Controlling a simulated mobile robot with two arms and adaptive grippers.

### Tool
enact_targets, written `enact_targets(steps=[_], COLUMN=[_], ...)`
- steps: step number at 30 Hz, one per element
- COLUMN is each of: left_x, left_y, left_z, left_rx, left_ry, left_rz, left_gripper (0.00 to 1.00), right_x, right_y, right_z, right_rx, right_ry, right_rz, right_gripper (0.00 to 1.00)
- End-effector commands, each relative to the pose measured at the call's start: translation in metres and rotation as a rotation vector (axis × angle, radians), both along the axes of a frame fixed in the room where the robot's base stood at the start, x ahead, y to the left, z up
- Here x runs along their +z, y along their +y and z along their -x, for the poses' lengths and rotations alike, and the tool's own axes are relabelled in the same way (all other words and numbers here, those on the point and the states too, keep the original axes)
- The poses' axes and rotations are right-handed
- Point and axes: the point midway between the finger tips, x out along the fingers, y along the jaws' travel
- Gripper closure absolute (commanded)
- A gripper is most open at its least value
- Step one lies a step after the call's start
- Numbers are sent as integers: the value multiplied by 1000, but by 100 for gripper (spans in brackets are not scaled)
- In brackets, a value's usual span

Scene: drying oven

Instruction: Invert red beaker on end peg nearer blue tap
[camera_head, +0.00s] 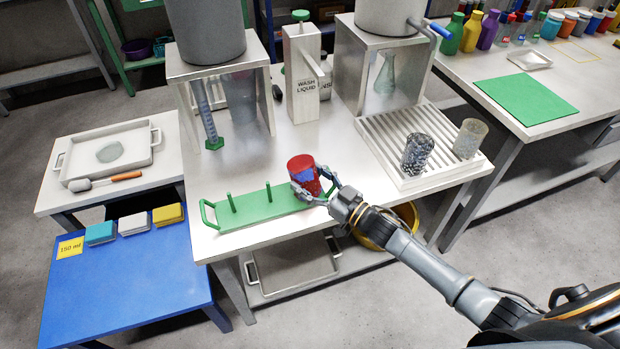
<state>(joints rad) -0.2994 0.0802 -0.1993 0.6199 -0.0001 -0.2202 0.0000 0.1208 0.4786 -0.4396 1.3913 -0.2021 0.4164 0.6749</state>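The red beaker (301,166) is at the right end of the green peg rack (250,212), the end nearer the blue tap (428,29). My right gripper (313,188) comes from the lower right, with its fingers closed around the beaker's lower part. The beaker looks roughly upright in axis; I cannot tell which end is its mouth. Two bare green pegs show, one in the middle (268,191) and one at the left (232,203). Any peg at the right end is hidden by the beaker and fingers. My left gripper is not in view.
A draining rack (385,150) at right holds a dark patterned beaker (416,153) and a clear one (469,138). A wash liquid dispenser (300,85) stands behind the peg rack. A green-based cylinder (207,115) stands behind left. The tabletop between is clear.

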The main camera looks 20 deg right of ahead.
Motion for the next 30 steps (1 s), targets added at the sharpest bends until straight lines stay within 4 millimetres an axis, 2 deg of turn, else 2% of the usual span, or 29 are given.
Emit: enact_targets(steps=[1, 2, 12, 16, 30], left_x=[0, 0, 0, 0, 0], left_y=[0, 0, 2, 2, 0], left_z=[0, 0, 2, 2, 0], left_rx=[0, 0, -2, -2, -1], left_ry=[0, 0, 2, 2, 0], left_rz=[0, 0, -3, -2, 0], left_gripper=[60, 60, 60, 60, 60], right_x=[0, 0, 0, -2, -11], right_y=[0, 0, 0, -5, -54], right_z=[0, 0, 1, 8, 85], right_rx=[0, 0, -1, 0, -1], right_ry=[0, 0, 2, 3, 8], right_rz=[0, 0, 1, 1, 3], right_gripper=[17, 11, 11, 11, 11])
